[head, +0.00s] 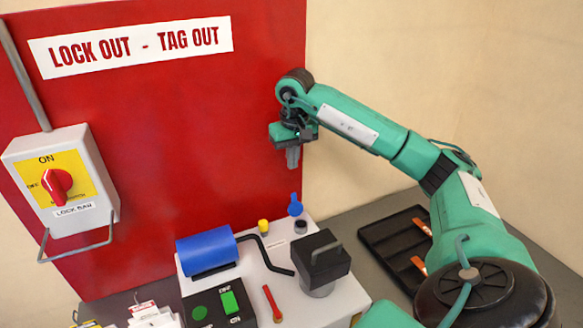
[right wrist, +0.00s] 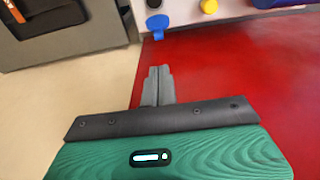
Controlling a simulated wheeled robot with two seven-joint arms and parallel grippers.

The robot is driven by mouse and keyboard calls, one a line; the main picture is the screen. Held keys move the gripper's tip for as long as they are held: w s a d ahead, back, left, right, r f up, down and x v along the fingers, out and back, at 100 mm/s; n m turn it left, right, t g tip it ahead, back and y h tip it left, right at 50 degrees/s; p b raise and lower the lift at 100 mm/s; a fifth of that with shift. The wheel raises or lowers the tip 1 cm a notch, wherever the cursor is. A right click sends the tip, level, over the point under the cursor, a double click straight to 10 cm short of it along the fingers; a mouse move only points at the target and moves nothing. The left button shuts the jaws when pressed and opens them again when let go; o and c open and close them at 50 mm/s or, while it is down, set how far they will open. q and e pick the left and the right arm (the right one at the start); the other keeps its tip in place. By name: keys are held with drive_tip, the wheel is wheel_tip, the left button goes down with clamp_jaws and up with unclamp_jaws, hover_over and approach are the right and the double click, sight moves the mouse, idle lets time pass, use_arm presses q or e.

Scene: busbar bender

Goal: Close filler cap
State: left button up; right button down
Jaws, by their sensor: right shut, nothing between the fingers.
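The blue filler cap (head: 295,206) stands raised at the back edge of the bender's white top, next to the dark filler opening (head: 301,227). The cap is open and tilted up, off the opening. In the right wrist view the cap (right wrist: 157,22) shows near the top edge, beside the dark opening (right wrist: 153,3). My right gripper (head: 293,160) is above the cap in the head view, pointing down, apart from it. Its fingers (right wrist: 158,80) are shut together and empty. My left gripper is not in view.
The white bender top (head: 270,275) carries a yellow cap (head: 263,226), a blue cylinder (head: 206,250), a black handled block (head: 322,257) and a red lever (head: 272,303). A red board (head: 180,130) stands behind. A black tray (head: 385,240) lies right.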

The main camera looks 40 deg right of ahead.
drive_tip(key=p, duration=0.3)
hover_over(295, 205)
drive_tip(key=w+d, duration=0.1)
drive_tip(key=w, duration=0.2)
wheel_tip(295, 205, down, 8)
drive_tip(key=shift+s+f, duration=0.2)
drive_tip(key=shift+f, duration=0.45)
